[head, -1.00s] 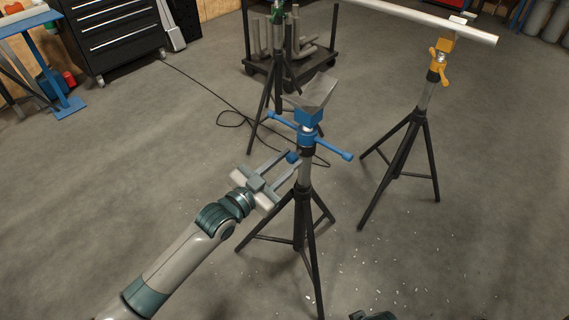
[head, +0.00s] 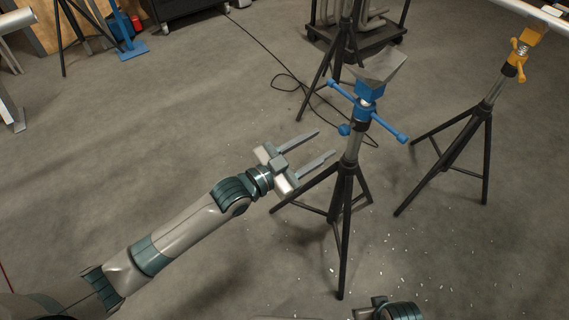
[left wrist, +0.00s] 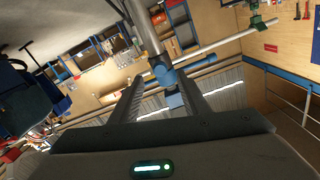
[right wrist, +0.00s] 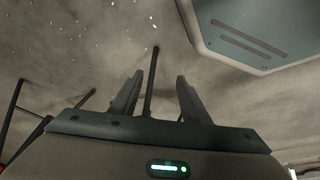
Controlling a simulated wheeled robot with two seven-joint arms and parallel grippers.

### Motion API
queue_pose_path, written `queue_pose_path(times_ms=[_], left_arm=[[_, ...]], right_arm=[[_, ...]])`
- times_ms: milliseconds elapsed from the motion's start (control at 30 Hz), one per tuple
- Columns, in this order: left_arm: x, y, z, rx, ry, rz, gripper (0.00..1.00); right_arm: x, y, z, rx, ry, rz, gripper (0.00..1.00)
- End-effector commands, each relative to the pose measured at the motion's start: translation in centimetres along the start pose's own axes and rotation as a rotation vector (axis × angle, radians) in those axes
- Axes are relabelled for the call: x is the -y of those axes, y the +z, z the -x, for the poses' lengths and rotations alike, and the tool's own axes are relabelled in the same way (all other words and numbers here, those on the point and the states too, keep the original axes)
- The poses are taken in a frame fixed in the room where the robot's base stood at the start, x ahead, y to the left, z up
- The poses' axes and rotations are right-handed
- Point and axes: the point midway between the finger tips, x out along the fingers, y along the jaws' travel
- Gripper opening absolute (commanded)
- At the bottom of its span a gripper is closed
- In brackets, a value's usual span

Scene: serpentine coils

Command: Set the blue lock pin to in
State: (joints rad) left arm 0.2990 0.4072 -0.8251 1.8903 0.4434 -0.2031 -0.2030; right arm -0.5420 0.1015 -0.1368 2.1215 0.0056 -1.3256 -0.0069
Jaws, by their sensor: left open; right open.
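The blue stand head (head: 369,92) sits on a black tripod and carries a grey V-shaped rest (head: 381,65) and a blue crossbar handle (head: 388,128). The blue lock pin (head: 345,129) is a round knob on the stand's left side; how deep it sits is hard to tell. My left gripper (head: 327,143) is open and empty, its fingertips just left of the knob, apart from it. The left wrist view shows blue stand parts (left wrist: 166,76) beyond the two fingers. My right gripper is low in the head view; its fingers are open and empty in the right wrist view (right wrist: 157,82).
A yellow-headed tripod stand (head: 517,52) carries a pipe at the upper right. A dark cart (head: 360,38) stands behind the blue stand. A black cable (head: 255,45) lies on the floor. Tripod legs spread near both grippers.

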Motion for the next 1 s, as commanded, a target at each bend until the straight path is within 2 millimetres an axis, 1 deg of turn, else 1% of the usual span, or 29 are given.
queue_pose_path(times_ms=[33, 200, 300, 433, 633, 1000], left_arm=[[0.0, 0.1, 1.2, 0.002, 0.0, -0.002, 0.42], [-0.1, 0.1, 4.7, 0.003, 0.002, 0.001, 0.42], [0.0, 0.1, 6.5, 0.002, 0.001, 0.0, 0.42], [0.0, 0.1, 8.3, 0.003, 0.001, 0.0, 0.42], [0.0, 0.0, 9.7, 0.001, 0.001, 0.001, 0.42], [0.0, 0.0, 9.8, 0.0, 0.001, 0.001, 0.42]], right_arm=[[0.0, -0.1, 0.0, -0.002, 0.0, 0.0, 0.42], [-0.1, -0.5, 0.3, -0.009, 0.001, 0.001, 0.42], [-0.1, -0.6, 0.5, -0.01, 0.002, 0.001, 0.42], [-0.1, -0.6, 0.8, -0.011, 0.002, 0.0, 0.42], [0.0, -0.2, 1.2, -0.004, 0.001, 0.0, 0.42], [0.0, 0.0, 1.1, -0.001, 0.001, -0.001, 0.42]])
